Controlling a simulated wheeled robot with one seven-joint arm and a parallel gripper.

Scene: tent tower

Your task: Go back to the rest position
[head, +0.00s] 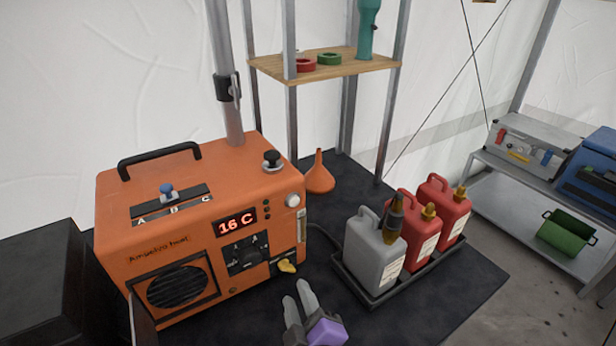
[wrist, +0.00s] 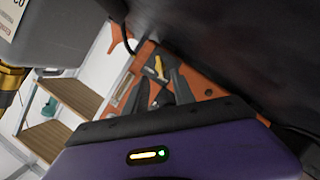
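My gripper (head: 297,294) is low in the middle of the head view, above the dark mat and in front of the orange heater (head: 185,240). Its purple body is at the bottom edge. In the wrist view my gripper (wrist: 156,84) has two dark fingers spread apart with nothing between them. The heater's front panel (wrist: 200,82) shows beyond the fingers, with its yellow knob (wrist: 157,70) in the background. The head view shows the same yellow knob (head: 287,266) low on the panel, and the display reads 16 C.
Right of my gripper, a black tray (head: 372,297) holds a grey canister (head: 373,255) and two red canisters (head: 453,210). An orange funnel (head: 319,178) stands behind. A wooden shelf (head: 345,68) and a metal rack (head: 500,195) stand farther back. The mat (head: 465,285) right of the tray is clear.

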